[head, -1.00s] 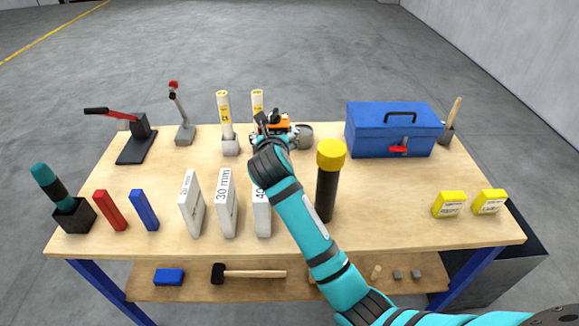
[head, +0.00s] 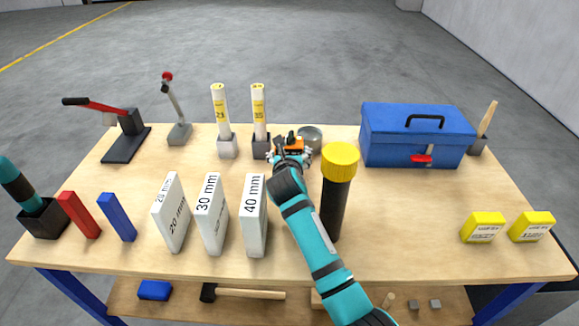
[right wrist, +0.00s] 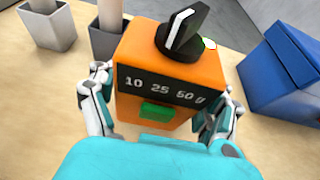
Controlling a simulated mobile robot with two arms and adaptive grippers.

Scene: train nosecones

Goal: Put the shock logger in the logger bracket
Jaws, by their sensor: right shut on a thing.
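The shock logger is an orange box with a black dial and a "10 25 50 g" scale; it shows large in the right wrist view (right wrist: 155,105) and small in the head view (head: 293,142). My right gripper (head: 291,156) is shut on it, with a finger on either side in the right wrist view (right wrist: 158,115). The dial faces up and a green button is on the near face. Whether the logger touches the table cannot be told. I cannot make out the logger bracket in either view. My left gripper is not in view.
A grey round dish (head: 311,135) stands just behind the logger. Two tubes in holders (head: 262,146) stand to its left, and a blue toolbox (head: 415,140) to its right. A black cylinder with yellow cap (head: 338,190) stands close beside my arm. White gauge blocks (head: 254,220) stand at front.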

